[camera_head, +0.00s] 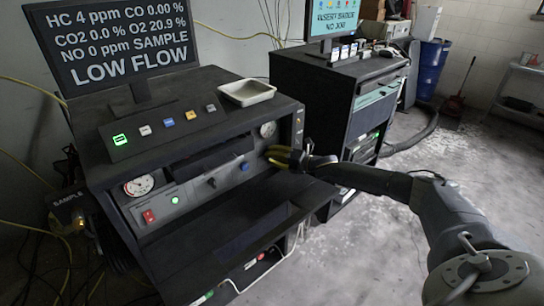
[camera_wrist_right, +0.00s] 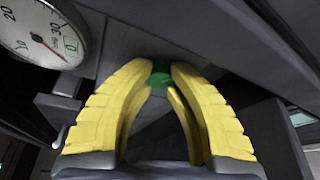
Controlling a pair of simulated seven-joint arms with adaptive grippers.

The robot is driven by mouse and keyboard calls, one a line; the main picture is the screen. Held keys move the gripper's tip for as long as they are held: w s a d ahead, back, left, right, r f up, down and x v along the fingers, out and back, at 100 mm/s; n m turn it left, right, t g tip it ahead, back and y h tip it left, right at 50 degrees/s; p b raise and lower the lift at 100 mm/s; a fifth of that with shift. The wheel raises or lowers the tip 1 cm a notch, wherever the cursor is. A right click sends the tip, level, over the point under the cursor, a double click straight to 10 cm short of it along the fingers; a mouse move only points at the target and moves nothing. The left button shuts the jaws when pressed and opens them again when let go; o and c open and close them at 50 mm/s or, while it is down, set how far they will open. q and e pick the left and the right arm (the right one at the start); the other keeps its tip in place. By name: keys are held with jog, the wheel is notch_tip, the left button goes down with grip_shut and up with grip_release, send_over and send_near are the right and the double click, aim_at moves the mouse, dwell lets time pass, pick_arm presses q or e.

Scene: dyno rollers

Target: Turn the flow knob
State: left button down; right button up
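A small green knob (camera_wrist_right: 160,76) on the grey front panel shows in the right wrist view, between my right gripper's fingertips. I take it for the flow knob; no label for it is readable. My right gripper (camera_wrist_right: 160,70), with yellow fingers, is nearly closed, its tips on both sides of the knob and seemingly touching it. In the head view my right gripper (camera_head: 272,156) reaches the right part of the analyzer's front panel and hides the green knob. A black knob (camera_head: 211,182) and a blue knob (camera_head: 245,166) sit to its left. My left gripper is not in view.
The monitor (camera_head: 120,45) reads LOW FLOW. A round gauge (camera_head: 268,129) sits just above my right gripper; it is large in the wrist view (camera_wrist_right: 40,32). Another gauge (camera_head: 139,185) and a red switch (camera_head: 149,216) are at left. A dark shelf (camera_head: 225,235) juts out below the panel.

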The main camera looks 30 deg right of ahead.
jog(key=o, duration=0.7)
jog(key=shift+a, duration=0.15)
jog(key=shift+s, duration=0.1)
jog(key=v, duration=0.9)
jog(key=shift+s+d, duration=0.25)
jog(key=shift+s, duration=0.05)
jog(key=shift+v, duration=1.05)
jog(key=shift+o, duration=0.2)
jog(key=shift+r, duration=0.1)
